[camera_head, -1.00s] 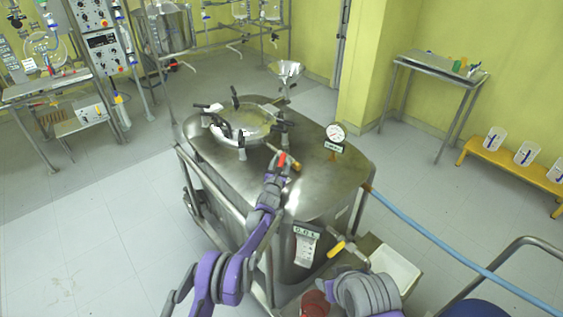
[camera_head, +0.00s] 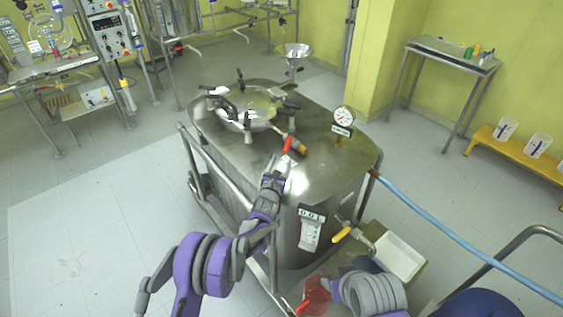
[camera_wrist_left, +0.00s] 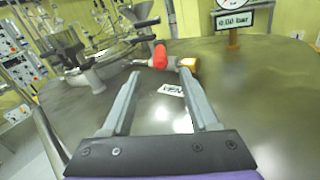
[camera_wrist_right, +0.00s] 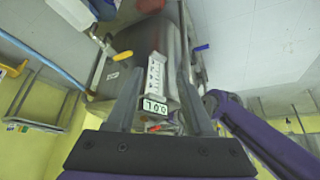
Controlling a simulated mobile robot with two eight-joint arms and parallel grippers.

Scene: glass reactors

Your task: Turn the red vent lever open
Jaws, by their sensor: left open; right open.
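The red vent lever (camera_head: 287,144) sits on a brass valve body (camera_head: 301,149) on top of the steel reactor (camera_head: 325,180). My left gripper (camera_head: 276,170) is open just on the near side of the lever. In the left wrist view the red lever (camera_wrist_left: 160,57) and brass body (camera_wrist_left: 188,63) show just beyond the open fingertips (camera_wrist_left: 161,75), with no contact visible. A partly hidden vent label (camera_wrist_left: 171,90) lies on the lid between the fingers. My right gripper (camera_wrist_right: 162,72) is open and empty, facing the reactor's side label (camera_wrist_right: 155,82).
A round hatch (camera_head: 247,106) with several black-handled clamps lies behind the lever. A pressure gauge (camera_head: 343,115) stands to its right. A yellow-handled valve (camera_head: 341,235), a white tray (camera_head: 400,258) and a blue hose (camera_head: 430,218) are at the reactor's right side.

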